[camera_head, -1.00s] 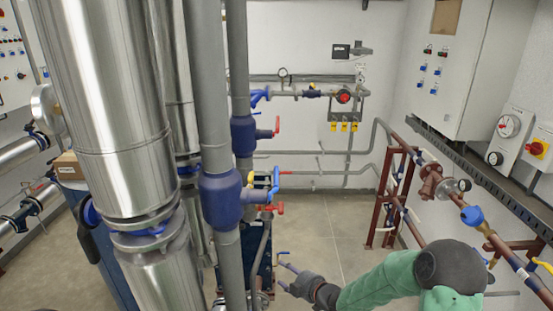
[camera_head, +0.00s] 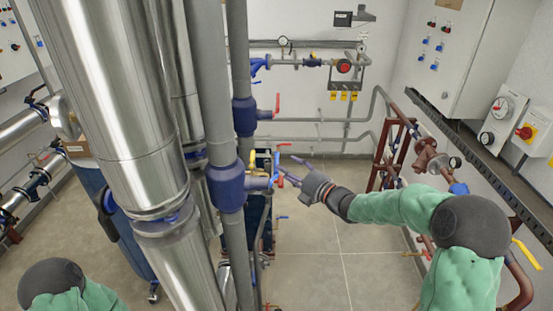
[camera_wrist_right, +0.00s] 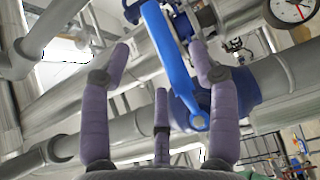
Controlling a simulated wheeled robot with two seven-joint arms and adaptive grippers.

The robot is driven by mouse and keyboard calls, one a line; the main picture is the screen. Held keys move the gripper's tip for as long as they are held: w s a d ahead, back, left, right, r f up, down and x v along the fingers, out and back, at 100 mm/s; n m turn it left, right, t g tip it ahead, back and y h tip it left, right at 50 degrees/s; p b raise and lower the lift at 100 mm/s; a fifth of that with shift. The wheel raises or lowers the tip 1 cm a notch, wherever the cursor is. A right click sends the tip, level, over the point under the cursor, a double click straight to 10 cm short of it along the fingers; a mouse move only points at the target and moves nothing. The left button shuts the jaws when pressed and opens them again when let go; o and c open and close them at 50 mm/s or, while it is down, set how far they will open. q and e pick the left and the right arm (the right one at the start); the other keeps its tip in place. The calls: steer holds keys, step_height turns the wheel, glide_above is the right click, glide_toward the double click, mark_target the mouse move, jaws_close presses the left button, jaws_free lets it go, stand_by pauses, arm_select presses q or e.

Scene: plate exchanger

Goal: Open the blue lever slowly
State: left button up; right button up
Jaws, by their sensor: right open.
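The blue lever (camera_head: 276,161) stands on a valve on the grey vertical pipe in the head view, just left of my right gripper's fingertips. In the right wrist view the lever (camera_wrist_right: 168,55) is long and flat, with a bolt at its lower end beside a blue valve body (camera_wrist_right: 235,92). My right gripper (camera_head: 287,169) is open, its purple fingers pointing left toward the lever. In the wrist view its fingers (camera_wrist_right: 160,52) spread on both sides of the lever; I cannot tell whether they touch it. My left gripper is out of view; only part of my left arm shows.
A thick blue fitting (camera_head: 225,187) on the grey pipe is close left of the lever. A yellow handle (camera_head: 253,160) and a red handle (camera_head: 277,103) are nearby. Large silver columns (camera_head: 105,100) fill the left. The floor (camera_head: 320,265) at centre is clear.

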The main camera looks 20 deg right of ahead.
mark_target(276, 160)
steer(key=shift+p+x, duration=0.7)
steer(key=shift+x, duration=2.45)
steer(key=shift+c, duration=0.3)
